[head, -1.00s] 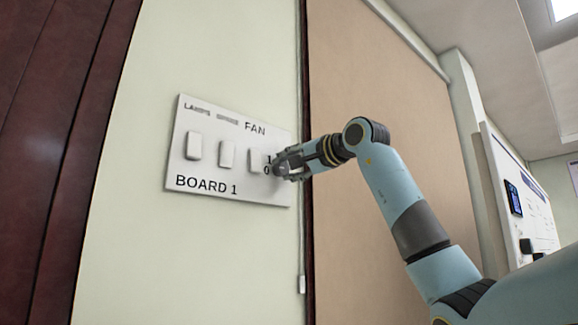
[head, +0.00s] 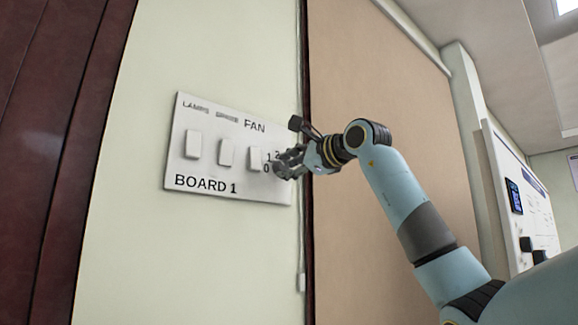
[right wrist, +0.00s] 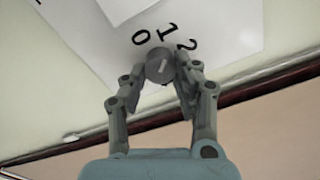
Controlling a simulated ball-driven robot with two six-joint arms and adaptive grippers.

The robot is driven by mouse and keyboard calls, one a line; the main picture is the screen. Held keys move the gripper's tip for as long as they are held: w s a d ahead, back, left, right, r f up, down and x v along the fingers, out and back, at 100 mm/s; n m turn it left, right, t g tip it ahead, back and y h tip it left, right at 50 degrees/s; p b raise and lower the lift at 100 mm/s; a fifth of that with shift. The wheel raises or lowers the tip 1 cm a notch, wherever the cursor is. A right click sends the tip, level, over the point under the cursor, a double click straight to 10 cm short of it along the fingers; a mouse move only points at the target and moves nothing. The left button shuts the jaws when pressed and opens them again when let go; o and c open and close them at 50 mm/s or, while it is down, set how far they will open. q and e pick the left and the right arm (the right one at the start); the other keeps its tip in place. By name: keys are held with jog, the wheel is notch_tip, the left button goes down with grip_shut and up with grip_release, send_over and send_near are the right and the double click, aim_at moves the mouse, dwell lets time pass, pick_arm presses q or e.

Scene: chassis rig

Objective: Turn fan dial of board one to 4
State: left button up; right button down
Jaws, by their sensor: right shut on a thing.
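Board 1 (head: 207,184) is a white panel on the wall with switches and a fan dial at its right end. The dial (right wrist: 158,66) is a small round grey knob with a light mark; the digits 0, 1 and 2 show around it in the right wrist view. I cannot tell exactly which digit the mark points to. My right gripper (head: 284,167) is shut on the dial, its two fingers on either side of the knob in the right wrist view (right wrist: 172,78). The fingers hide most of the dial in the head view. My left gripper is not in view.
Three white rocker switches, one of them the middle one (head: 227,152), sit left of the dial. A dark red door frame (head: 306,240) runs just right of the board. A whiteboard (head: 515,190) stands farther right.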

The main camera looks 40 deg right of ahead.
jog(key=m, duration=0.7)
jog(key=shift+a+f+b, duration=0.15)
jog(key=shift+f+b, duration=0.1)
jog(key=shift+b, duration=0.05)
jog(key=m, duration=0.5)
jog(key=m+b, duration=0.1)
jog(key=m, duration=0.4)
jog(key=m+b, duration=0.1)
jog(key=m, duration=0.3)
jog(key=shift+a+f+m, duration=0.1)
jog(key=shift+a+m, duration=0.2)
jog(key=shift+m, duration=0.1)
jog(key=m+b, duration=0.1)
jog(key=m, duration=0.5)
jog(key=shift+b, duration=0.35)
jog(key=shift+m, duration=0.4)
